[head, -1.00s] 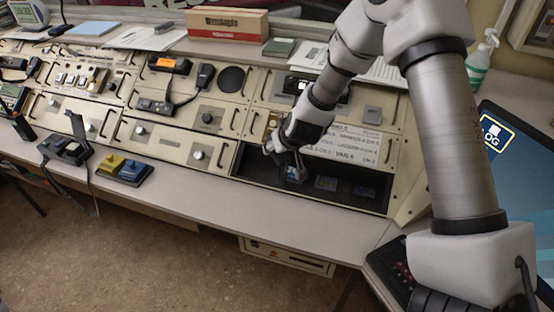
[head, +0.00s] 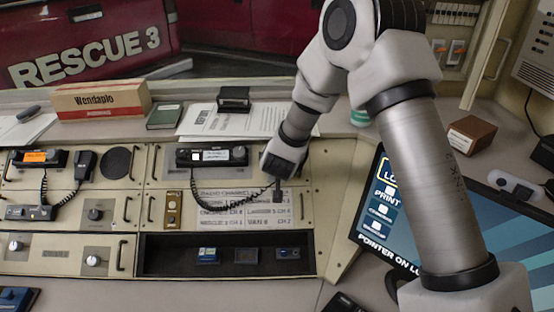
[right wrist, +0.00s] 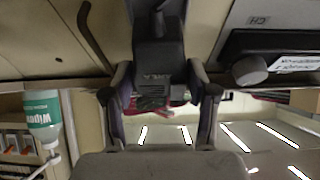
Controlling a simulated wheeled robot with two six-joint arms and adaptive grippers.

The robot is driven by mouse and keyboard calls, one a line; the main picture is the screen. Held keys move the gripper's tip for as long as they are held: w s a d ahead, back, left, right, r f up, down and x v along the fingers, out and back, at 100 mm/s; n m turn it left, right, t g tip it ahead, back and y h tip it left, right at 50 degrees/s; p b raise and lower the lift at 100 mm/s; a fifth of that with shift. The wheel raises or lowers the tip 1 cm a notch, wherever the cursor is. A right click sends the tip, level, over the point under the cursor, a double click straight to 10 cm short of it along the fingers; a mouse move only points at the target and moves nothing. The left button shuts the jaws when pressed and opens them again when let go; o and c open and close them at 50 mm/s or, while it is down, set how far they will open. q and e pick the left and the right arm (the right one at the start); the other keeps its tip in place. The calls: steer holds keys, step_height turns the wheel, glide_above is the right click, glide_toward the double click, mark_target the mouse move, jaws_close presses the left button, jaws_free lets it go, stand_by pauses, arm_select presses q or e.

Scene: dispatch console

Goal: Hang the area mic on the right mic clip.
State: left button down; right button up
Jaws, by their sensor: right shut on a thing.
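The area mic (right wrist: 157,62) is a dark block between the two fingers of my right gripper (right wrist: 160,80), which is shut on it in the right wrist view. In the head view, my right gripper (head: 280,172) points down in front of the upper right console panel. Only a small dark part of the mic shows below it. A coiled cord (head: 215,203) runs from the black radio (head: 211,156) to the mic. I cannot make out the right mic clip; my gripper and wrist cover part of that panel. My left gripper is not in view.
Another mic (head: 84,165) hangs at the left. A dark open recess (head: 170,262) holds small boxes below the label strips. A monitor (head: 385,215) stands to the right. In the right wrist view, the radio (right wrist: 290,60) and its knob are close beside the fingers.

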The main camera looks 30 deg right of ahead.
steer(key=shift+w+d+f+b, duration=0.15)
steer(key=shift+w+f+b, duration=0.05)
steer(key=shift+f, duration=0.2)
steer(key=shift+w+d+f+b, duration=0.1)
steer(key=shift+w+f+b, duration=0.05)
steer(key=shift+f, duration=0.25)
steer(key=shift+w+d+f, duration=0.2)
steer(key=shift+w+f, duration=0.1)
steer(key=shift+f, duration=0.1)
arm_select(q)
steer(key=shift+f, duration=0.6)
arm_select(e)
steer(key=shift+s+a+r, duration=0.1)
steer(key=o, duration=1.4)
steer(key=shift+c, duration=0.2)
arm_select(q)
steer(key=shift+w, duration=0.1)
arm_select(e)
steer(key=v, duration=1.2)
